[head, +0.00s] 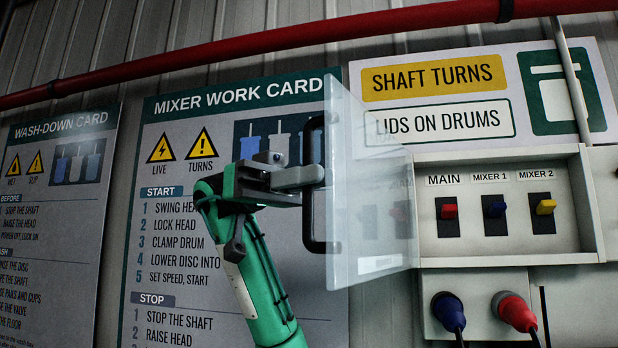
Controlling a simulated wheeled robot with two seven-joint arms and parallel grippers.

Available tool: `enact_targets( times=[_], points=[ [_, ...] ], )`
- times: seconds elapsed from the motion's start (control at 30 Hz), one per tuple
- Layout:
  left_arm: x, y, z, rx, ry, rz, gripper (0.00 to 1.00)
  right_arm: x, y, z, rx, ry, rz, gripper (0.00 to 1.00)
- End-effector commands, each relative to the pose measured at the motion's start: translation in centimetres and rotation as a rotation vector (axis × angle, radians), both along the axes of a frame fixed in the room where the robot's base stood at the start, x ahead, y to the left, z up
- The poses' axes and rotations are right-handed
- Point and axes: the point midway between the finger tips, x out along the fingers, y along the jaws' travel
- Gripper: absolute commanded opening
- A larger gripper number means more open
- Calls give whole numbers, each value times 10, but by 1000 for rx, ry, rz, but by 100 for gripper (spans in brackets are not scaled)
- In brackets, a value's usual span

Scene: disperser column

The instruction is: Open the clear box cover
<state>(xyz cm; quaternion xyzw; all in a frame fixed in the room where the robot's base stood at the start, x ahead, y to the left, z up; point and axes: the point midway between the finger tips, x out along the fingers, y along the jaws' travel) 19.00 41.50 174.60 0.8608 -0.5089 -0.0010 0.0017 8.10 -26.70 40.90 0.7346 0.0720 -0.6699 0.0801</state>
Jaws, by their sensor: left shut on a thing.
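The clear box cover (372,190) is swung out to the left of the switch box (507,260), so the box front is uncovered. Its black bar handle (309,222) is on the cover's left side. My left gripper (312,176) is shut on the handle at about its mid-height. My right gripper is not in view.
A blue plug (448,308) and a red plug (514,308) with cables sit below the box. A red pipe (300,42) crosses the wall above. The mixer work card (172,270) and wash-down card (50,230) hang flat at left.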

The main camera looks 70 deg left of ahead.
Motion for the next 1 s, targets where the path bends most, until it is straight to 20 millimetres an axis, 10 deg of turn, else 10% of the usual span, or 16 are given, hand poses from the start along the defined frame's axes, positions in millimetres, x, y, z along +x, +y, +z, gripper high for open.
enact_targets(
  times=[0.07, 0.47, 1.0],
  points=[
    [1, 1, 2, -7, 0, 0, 16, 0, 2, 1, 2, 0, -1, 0],
    [-4, 7, 1, -4, 0, 1, 17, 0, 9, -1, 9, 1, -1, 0],
    [-56, 102, 2, -7, -2, 0, 17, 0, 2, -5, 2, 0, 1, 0]
  ],
)
